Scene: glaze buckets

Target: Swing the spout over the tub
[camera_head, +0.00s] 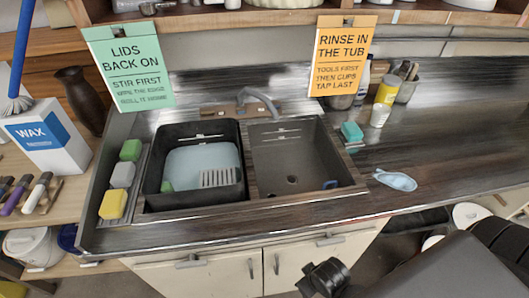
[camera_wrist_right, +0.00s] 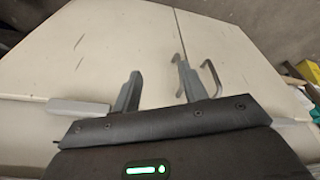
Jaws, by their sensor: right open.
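The grey spout (camera_head: 262,98) rises behind the sink near the divider and curves right, its tip at the back edge of the right basin (camera_head: 305,160). The black tub (camera_head: 154,180) sits in the left basin, with pale blue liquid, a white slotted piece and a green item inside. The spout's tip is not above the tub. My right gripper shows in the right wrist view (camera_wrist_right: 158,90), open and empty, in front of the pale cupboard doors (camera_wrist_right: 120,50). In the head view my right arm is low at the right, below the counter. My left gripper is not in view.
Green, grey and yellow sponges (camera_head: 122,175) line the sink's left side. A teal sponge (camera_head: 351,132), a light blue spoon rest (camera_head: 395,180) and a white cup (camera_head: 380,115) stand right of the sink. Two signs hang above. The counter's far right is clear.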

